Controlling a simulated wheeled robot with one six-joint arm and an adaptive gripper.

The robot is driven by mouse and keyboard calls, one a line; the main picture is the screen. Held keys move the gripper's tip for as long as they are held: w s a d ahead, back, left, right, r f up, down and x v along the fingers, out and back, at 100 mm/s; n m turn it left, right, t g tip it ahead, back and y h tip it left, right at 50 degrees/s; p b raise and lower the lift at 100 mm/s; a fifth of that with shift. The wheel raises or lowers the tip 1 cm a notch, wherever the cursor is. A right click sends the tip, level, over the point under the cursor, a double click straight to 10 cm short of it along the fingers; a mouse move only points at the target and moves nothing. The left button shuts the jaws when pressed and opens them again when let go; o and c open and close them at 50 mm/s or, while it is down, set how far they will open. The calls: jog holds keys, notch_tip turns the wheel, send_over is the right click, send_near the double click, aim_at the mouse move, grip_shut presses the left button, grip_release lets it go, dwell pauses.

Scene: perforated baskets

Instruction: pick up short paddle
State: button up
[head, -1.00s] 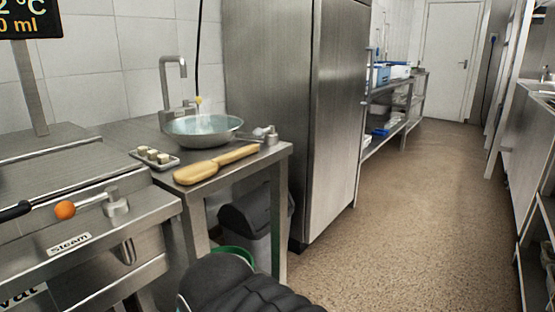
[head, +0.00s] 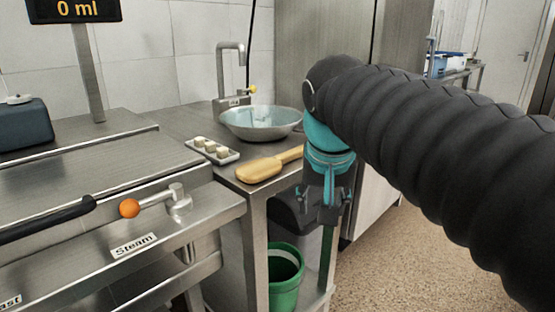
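The short paddle (head: 262,169) is a pale wooden paddle lying flat near the front edge of the steel counter. Its broad end points left and its handle runs right and back, with the handle's far end behind my arm. My gripper (head: 325,218), teal and dark grey, hangs pointing down just right of the paddle and in front of the counter's right end. Its fingers look apart and nothing shows between them. It is apart from the paddle's broad end.
A metal bowl of water (head: 260,122) sits under a faucet (head: 231,70) behind the paddle. A small tray of pale cubes (head: 212,152) lies to its left. A lever with an orange knob (head: 129,208) juts out at left. A green bucket (head: 285,280) stands below.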

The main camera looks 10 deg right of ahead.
jog(key=w+a+r+m+h, duration=0.1)
jog(key=w+r+m, duration=0.2)
jog(key=w+r, duration=0.55)
jog(key=m+g+h+p, duration=0.1)
jog(key=m+g, duration=0.1)
jog(key=m, duration=0.3)
send_near(296, 149)
jog(key=b+x, duration=0.2)
jog(key=x, duration=0.1)
jog(key=shift+w+f, duration=0.15)
jog(key=shift+f, duration=0.2)
jog(key=shift+h, duration=0.3)
jog(key=shift+b+x, duration=0.95)
jog(key=shift+x, duration=1.7)
grip_shut()
